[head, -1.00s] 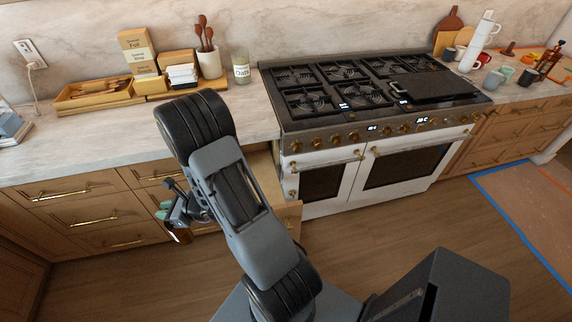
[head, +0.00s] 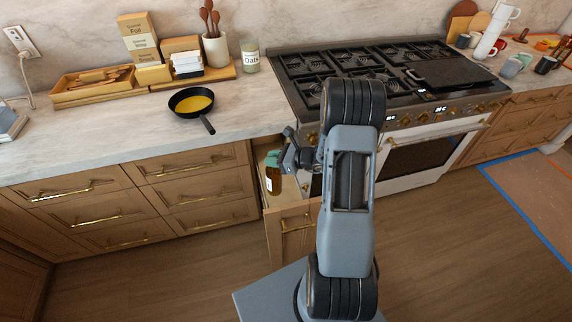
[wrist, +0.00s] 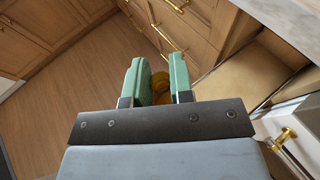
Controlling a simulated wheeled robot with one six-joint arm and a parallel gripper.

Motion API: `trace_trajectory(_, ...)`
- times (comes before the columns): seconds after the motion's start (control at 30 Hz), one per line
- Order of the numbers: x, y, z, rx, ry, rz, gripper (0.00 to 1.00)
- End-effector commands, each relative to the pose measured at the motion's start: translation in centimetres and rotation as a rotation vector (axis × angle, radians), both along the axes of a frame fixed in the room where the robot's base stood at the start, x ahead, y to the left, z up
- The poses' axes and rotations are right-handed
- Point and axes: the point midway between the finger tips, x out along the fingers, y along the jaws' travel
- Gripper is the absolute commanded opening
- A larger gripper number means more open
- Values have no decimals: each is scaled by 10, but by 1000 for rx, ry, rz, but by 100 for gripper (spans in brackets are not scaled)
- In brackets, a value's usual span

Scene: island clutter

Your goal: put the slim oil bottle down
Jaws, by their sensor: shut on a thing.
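The slim oil bottle (head: 273,181) is amber with a pale label. It hangs roughly upright below my gripper (head: 273,158), beside or over the open pull-out cabinet; I cannot tell which. In the wrist view my gripper (wrist: 159,68) has its green fingers on either side of the bottle's yellowish top (wrist: 160,84). The gripper is shut on it. The bottle's lower part is hidden in the wrist view. The pull-out cabinet (head: 291,222) stands open left of the stove, and its bare inside shows in the wrist view (wrist: 242,82).
A black skillet (head: 192,104) with yellow contents sits on the left counter (head: 90,135), its handle toward the front edge. A wooden tray (head: 90,92), boxes, a utensil crock (head: 216,50) and an oats jar (head: 250,58) line the back. The stove (head: 400,75) stands right. Counter around the skillet is clear.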

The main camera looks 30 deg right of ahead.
Motion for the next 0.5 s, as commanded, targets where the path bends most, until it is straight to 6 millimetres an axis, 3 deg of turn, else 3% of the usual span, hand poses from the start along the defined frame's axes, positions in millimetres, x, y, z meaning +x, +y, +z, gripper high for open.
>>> trace_trajectory(0.2,-8,-32,-16,1,-1,89,0)
trace_trajectory(0.5,-10,-36,-17,2,-1,110,0)
